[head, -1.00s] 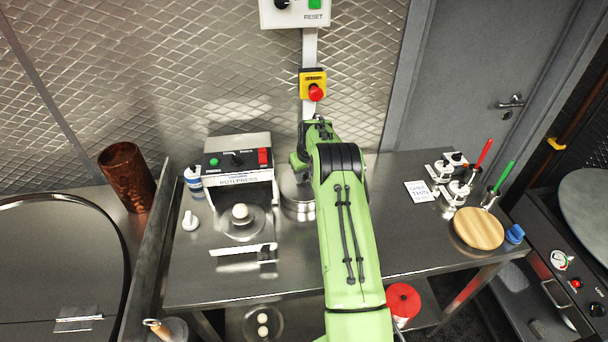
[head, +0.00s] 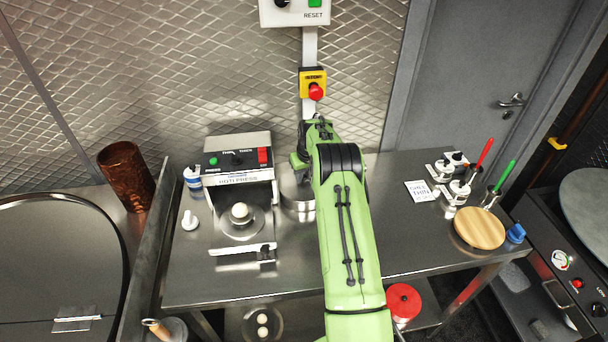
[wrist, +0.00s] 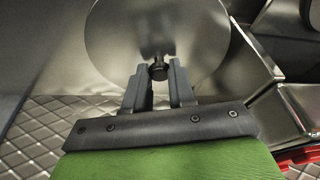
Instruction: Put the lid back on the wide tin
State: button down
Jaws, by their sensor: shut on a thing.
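My gripper (wrist: 158,70) is shut on the dark knob of the round steel lid (wrist: 205,35) in the wrist view. The lid is a wide, flat, shiny disc and fills the top middle of that view. In the head view, the wide steel tin (head: 297,209) stands on the worktop just right of the roti press, partly hidden behind my green arm. My gripper is hidden behind the arm there. The lid is over or on the tin; I cannot tell whether it touches the rim.
The roti press (head: 238,180) stands close on the left of the tin. A printed card (head: 422,191) and a round wooden board (head: 479,228) lie to the right. The worktop (head: 400,235) right of my arm is mostly clear.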

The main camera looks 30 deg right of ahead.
dwell(0.9)
jog(key=shift+c, duration=2)
grip_release()
jog(key=shift+r+p, duration=2.05)
jog(key=shift+r, duration=1.5)
jog(key=shift+f, duration=0.1)
grip_shut()
